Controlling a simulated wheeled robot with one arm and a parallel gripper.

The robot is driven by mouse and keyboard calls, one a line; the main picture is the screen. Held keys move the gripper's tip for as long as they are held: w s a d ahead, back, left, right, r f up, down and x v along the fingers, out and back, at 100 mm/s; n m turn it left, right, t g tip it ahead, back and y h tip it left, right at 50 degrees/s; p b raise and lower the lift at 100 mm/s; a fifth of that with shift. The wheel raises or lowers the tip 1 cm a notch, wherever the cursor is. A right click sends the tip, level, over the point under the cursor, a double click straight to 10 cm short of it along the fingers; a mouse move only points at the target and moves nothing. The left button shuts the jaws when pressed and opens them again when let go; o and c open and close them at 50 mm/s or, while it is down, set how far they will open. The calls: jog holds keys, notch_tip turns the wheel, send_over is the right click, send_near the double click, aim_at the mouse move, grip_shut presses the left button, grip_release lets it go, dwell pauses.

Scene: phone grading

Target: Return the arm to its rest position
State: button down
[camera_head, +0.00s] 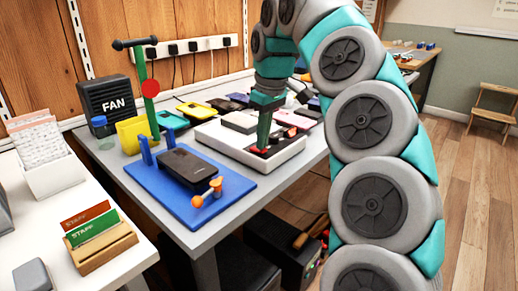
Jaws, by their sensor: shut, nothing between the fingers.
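My arm comes up from the bottom right, arches over the table and points down at its far end. My gripper (262,150) is at the white tray (229,152), with its fingertips low inside it, close to a small red and dark item (285,133). The fingers are shut with nothing held. Whether the tips touch the tray or its contents cannot be told. Phones lie in the tray, partly hidden by the gripper. A black phone (187,166) rests on the blue mat (226,206), left of the gripper.
Several coloured phones lie behind the tray near a power strip (187,46). A black fan box (106,104), a green post with a red disc (150,88) and a yellow cup (130,134) stand at the left. A card holder (103,247) sits on the white counter.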

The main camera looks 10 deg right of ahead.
jog(key=shift+f, duration=0.25)
jog(key=shift+s, duration=0.1)
jog(key=s, duration=0.1)
jog(key=s+a, duration=0.1)
jog(key=s, duration=0.1)
jog(key=s+a, duration=0.1)
jog(key=s, duration=0.1)
jog(key=shift+s+f, duration=0.2)
jog(key=shift+f, duration=0.15)
jog(key=s+f+m+g, duration=0.1)
jog(key=s+f+m, duration=0.1)
jog(key=s+f, duration=0.4)
jog(key=s+d+f+m+g, duration=0.1)
jog(key=s+f, duration=0.6)
jog(key=s, duration=0.7)
jog(key=s+d+f+m+g+h, duration=0.1)
jog(key=s+f+m, duration=0.3)
jog(key=s+f, duration=0.3)
jog(key=s, duration=0.3)
jog(key=shift+s+d, duration=0.15)
